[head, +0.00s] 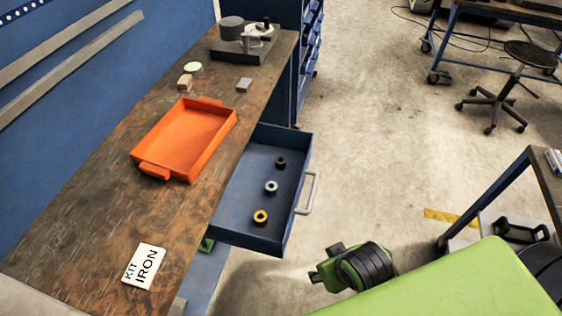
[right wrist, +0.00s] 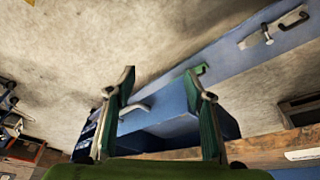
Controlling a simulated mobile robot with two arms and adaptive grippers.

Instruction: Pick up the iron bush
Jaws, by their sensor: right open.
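Three ring-shaped bushes lie in a row in the open blue drawer (head: 237,190) in the head view: a dark bush (head: 280,163) at the back, a silver-grey bush (head: 271,187) in the middle and a brass-coloured bush (head: 260,217) at the front. No label on them shows which is iron. My right gripper (right wrist: 161,75) is open and empty in the right wrist view, with the drawer's outside and handle beyond its fingers. In the head view its wrist is right of the drawer, clear of it. My left gripper is not in view.
An orange tray (head: 188,138) stands on the wooden bench (head: 75,220). A "KIT IRON" card (head: 143,265) lies near the bench front. The drawer handle (head: 308,193) sticks out right. Open floor lies beyond.

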